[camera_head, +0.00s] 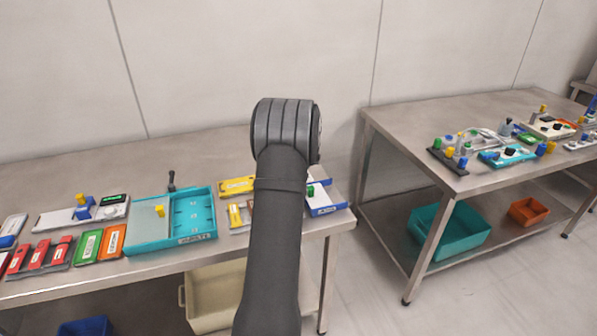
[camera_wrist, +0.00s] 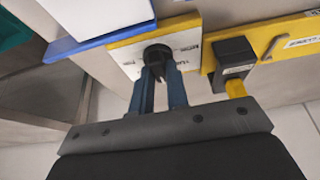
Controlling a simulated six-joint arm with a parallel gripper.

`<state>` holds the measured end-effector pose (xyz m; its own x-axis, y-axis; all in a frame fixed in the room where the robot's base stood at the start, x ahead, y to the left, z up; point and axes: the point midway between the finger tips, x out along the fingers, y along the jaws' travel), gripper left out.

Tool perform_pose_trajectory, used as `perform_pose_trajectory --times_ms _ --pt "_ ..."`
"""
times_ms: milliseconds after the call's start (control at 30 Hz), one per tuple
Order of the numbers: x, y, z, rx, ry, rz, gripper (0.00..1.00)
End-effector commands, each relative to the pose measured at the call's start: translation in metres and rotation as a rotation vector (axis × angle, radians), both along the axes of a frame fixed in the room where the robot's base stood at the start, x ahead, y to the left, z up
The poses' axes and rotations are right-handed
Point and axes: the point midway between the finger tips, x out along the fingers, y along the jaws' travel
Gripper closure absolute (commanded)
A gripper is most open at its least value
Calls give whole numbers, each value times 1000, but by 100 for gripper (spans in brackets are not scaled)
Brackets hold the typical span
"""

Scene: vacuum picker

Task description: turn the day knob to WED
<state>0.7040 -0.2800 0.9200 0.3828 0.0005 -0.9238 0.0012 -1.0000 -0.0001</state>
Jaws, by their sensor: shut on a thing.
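A black knob (camera_wrist: 157,54) stands on a white dial plate (camera_wrist: 188,42) with a yellow border in the wrist view. Small dark lettering shows at the plate's edges, but I cannot read the day words or tell where the knob points. My gripper (camera_wrist: 159,72) has two blue fingers, shut on the knob from both sides. In the head view my own arm hides the gripper, the knob and the dial.
A yellow panel with a black box (camera_wrist: 234,60) and yellow lever sits right of the dial in the wrist view. A blue-edged white panel (camera_wrist: 90,22) is at the left. In the head view a teal tray (camera_head: 150,246) and several coloured devices crowd the bench.

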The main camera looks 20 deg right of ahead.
Motion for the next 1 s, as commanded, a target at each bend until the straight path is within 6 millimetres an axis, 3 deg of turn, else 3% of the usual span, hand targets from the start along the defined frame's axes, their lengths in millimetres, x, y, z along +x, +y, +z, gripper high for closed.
perform_pose_trajectory --times_ms 133,167,267,667,767,1000 --pt "0 0 0 0 1 -1 100" --pt "0 0 0 0 1 -1 82" --pt "0 0 0 0 0 -1 64" --pt "-3 0 8 -1 -1 -1 64" --pt "-8 -1 22 -1 -2 -2 64" --pt "-30 -1 74 -1 -3 -2 64"
